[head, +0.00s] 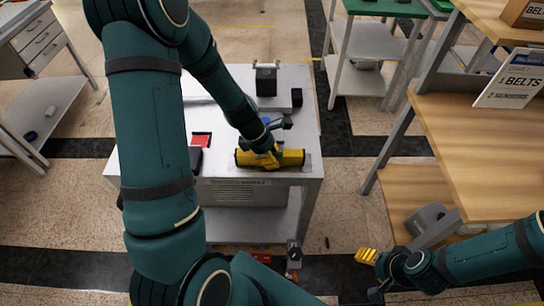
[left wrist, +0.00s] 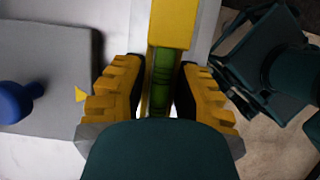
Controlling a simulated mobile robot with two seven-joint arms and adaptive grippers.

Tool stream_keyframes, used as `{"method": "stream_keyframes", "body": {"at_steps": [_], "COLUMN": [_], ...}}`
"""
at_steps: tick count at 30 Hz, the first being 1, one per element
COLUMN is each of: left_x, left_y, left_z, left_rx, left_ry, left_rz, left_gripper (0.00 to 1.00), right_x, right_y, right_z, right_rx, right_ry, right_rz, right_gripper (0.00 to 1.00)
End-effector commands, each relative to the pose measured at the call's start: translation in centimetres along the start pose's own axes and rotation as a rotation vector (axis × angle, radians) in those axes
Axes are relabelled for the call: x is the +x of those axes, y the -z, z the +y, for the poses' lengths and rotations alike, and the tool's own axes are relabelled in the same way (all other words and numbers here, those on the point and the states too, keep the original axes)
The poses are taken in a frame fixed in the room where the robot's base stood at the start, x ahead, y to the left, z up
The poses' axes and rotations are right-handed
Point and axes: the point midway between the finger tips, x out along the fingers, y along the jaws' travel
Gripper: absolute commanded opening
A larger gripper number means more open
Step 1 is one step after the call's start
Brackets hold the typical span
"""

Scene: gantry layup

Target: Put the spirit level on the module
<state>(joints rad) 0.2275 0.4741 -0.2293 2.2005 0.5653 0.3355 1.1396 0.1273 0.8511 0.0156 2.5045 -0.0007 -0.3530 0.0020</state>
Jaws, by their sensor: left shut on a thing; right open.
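The yellow spirit level (head: 291,158) lies lengthwise from left to right at the front edge of a white-topped table (head: 308,120). My left gripper (head: 268,160) is shut around its middle. The left wrist view shows the level (left wrist: 170,22), with its green vial, between the ribbed yellow fingers (left wrist: 158,95). I cannot tell whether the level rests on the surface or is just above it. A grey block (left wrist: 45,65) beside a blue knob may be the module, but I cannot tell. My right gripper (head: 367,257) is open and empty, low at the right.
A black device (head: 266,80) stands at the back of the table, and a red-and-black item (head: 201,140) lies left of the level. A wooden workbench (head: 495,135) with a "BELTS" sign (head: 515,78) is on the right. A drawer cabinet (head: 38,45) is at the left.

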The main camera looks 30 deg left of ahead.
Motion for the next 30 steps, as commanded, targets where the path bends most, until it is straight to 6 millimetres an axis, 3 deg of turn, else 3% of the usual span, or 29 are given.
{"method": "stream_keyframes", "body": {"at_steps": [4, 5, 6, 19, 30], "left_x": [0.4, 0.3, 0.3, -0.4, -7.6], "left_y": [0.1, 0.1, 0.1, -0.1, -0.2], "left_z": [0.0, 0.0, 0.0, 0.0, 0.1], "left_rx": [0.000, 0.000, 0.000, 0.000, 0.001], "left_ry": [0.000, 0.000, 0.000, -0.001, -0.004], "left_rz": [0.000, 0.000, 0.000, 0.000, -0.001], "left_gripper": [0.00, 0.39, 0.53, 0.53, 0.53], "right_x": [0.3, 0.3, 0.2, -0.2, -3.1], "right_y": [0.0, 0.0, 0.0, 0.0, -0.2], "right_z": [0.1, 0.1, 0.1, -0.1, -1.2], "right_rx": [0.000, 0.000, 0.000, 0.000, 0.002], "right_ry": [0.000, 0.000, 0.000, 0.000, 0.001], "right_rz": [0.001, 0.001, 0.001, 0.000, -0.012], "right_gripper": [0.58, 0.58, 0.58, 0.58, 0.58]}}
